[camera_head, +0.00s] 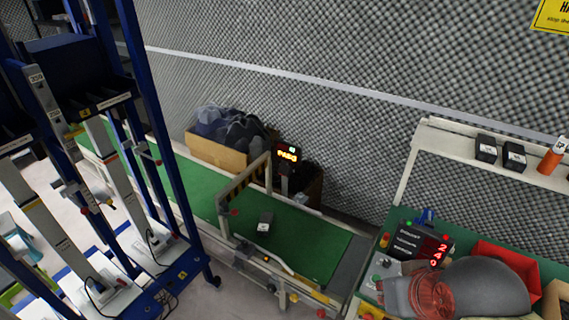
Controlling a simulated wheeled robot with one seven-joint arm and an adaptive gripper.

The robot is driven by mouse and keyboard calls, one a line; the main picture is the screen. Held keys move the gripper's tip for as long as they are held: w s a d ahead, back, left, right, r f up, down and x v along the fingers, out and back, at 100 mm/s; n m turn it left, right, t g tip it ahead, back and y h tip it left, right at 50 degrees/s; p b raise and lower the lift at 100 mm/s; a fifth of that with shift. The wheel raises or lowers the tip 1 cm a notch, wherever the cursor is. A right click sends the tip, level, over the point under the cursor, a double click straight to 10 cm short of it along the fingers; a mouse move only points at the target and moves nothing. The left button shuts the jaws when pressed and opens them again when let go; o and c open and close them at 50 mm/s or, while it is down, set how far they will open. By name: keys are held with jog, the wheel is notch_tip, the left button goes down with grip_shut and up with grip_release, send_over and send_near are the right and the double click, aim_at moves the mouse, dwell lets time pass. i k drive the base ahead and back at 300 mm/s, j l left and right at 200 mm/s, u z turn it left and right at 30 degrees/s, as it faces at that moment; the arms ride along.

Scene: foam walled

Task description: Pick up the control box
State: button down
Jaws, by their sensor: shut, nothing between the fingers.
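I cannot tell for sure which thing is the control box. A small grey box with buttons (381,266) sits on the green workbench at the lower right, just left of my arm. A dark panel with a red digit display (418,246) stands behind it. A small dark box with a pale front (265,221) lies alone on the green conveyor belt. My grey arm, with a reddish ring, covers the lower right of the bench. My gripper's fingers do not show, and what lies under the arm is hidden.
Two dark boxes (500,152) and an orange bottle (551,160) stand on the shelf above the bench. A red bin (505,262) is behind my arm. A blue rack (150,120) rises at left.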

aim_at(263, 229)
jog(key=i+j+z, duration=0.45)
jog(key=i, duration=0.2)
jog(key=i+j+z, duration=0.45)
jog(key=j, duration=0.35)
jog(key=i+l, duration=0.05)
jog(key=i, duration=0.05)
